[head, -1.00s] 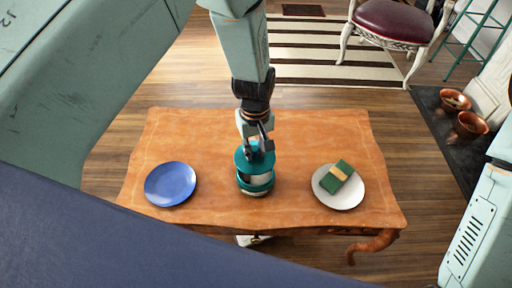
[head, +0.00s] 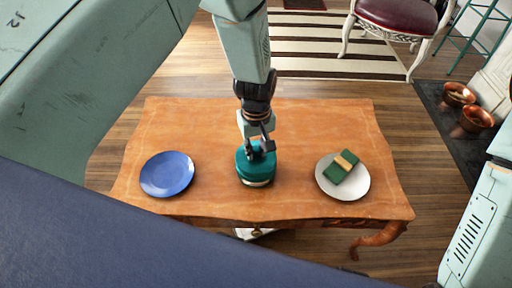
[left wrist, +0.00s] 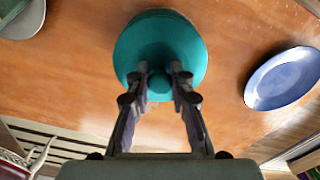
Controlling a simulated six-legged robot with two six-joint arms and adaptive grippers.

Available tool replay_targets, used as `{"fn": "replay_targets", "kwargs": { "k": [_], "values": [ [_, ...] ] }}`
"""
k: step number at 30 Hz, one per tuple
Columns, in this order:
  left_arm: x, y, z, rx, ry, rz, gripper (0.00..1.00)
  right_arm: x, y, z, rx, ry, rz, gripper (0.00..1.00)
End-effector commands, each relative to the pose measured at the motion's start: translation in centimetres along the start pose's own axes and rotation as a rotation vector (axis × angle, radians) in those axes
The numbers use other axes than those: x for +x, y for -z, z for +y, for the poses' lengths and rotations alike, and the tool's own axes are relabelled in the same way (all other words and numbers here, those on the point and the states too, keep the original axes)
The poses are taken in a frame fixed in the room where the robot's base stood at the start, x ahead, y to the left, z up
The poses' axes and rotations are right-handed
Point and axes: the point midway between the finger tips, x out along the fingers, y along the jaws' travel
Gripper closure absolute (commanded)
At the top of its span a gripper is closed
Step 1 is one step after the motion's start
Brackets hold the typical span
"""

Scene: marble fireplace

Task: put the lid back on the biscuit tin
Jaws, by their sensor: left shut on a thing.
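The teal lid (head: 246,168) is down over the biscuit tin (head: 258,184), in the middle of the wooden table. Only a pale strip of the tin shows at its base; I cannot tell whether the lid is fully seated. My left gripper (head: 260,150) comes down from above and is shut on the lid's round knob. In the left wrist view the lid (left wrist: 160,38) looks level and round, with the knob (left wrist: 160,84) between the fingertips. It hides the tin there. My right gripper is out of view.
A blue plate (head: 167,174) lies on the table (head: 205,130) to the left. A white plate (head: 345,193) with a green block banded in tan (head: 341,166) lies to the right. Bare tabletop separates the tin from both plates.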

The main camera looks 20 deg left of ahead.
Motion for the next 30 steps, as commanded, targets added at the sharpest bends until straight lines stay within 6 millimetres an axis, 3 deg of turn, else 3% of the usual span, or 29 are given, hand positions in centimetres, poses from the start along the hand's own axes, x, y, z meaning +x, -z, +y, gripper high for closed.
{"fn": "replay_targets", "kwargs": {
  "k": [30],
  "values": [
    [0.02, -0.09, -0.02, 0.0, 0.0, 0.0, 1.0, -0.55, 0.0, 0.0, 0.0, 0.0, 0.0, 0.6]
  ]
}}
